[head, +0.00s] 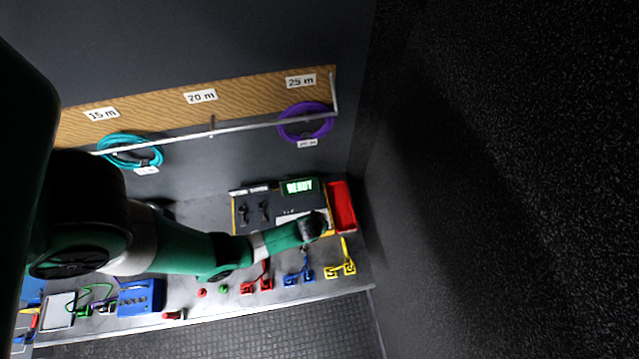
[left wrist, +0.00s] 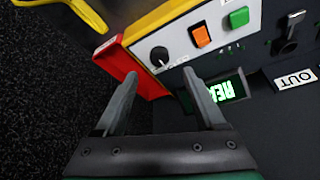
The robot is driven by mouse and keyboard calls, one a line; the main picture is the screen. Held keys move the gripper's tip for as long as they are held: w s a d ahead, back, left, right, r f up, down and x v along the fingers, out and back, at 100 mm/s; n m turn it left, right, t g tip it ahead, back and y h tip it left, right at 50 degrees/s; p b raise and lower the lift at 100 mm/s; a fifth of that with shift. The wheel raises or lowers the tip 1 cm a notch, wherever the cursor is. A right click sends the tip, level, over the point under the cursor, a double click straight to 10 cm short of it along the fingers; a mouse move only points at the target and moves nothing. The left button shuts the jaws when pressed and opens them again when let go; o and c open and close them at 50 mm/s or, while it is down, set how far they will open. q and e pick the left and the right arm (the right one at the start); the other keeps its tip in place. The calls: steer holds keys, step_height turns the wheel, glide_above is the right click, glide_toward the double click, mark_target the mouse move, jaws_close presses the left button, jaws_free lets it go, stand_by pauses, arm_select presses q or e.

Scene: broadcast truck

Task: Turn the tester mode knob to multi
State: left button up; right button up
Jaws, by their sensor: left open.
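The tester (head: 280,207) is a dark unit with a yellow edge and a lit green READY display (head: 298,186), at the right end of the bench. In the left wrist view, its light panel carries a round black knob (left wrist: 159,56) with a white pointer mark; the lettering around it is too small to read. My left gripper (left wrist: 160,82) is open and empty. Its two fingers point toward the panel, with the knob showing just beyond and between the tips. In the head view my left gripper (head: 312,226) hangs over the tester's right part and hides the knob. My right gripper is not in view.
A red bin (head: 341,207) stands against the tester's right side. Beside the knob are an orange switch (left wrist: 201,35) and a green button (left wrist: 238,17). Yellow (head: 341,268), blue (head: 298,275) and red (head: 257,283) parts lie along the bench front. A dark wall rises on the right.

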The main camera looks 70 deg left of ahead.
arm_select(q)
steer(key=b+x, duration=0.3)
steer(key=x, duration=0.4)
steer(key=shift+w, duration=0.1)
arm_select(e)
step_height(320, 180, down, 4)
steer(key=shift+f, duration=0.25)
arm_select(q)
jaws_close()
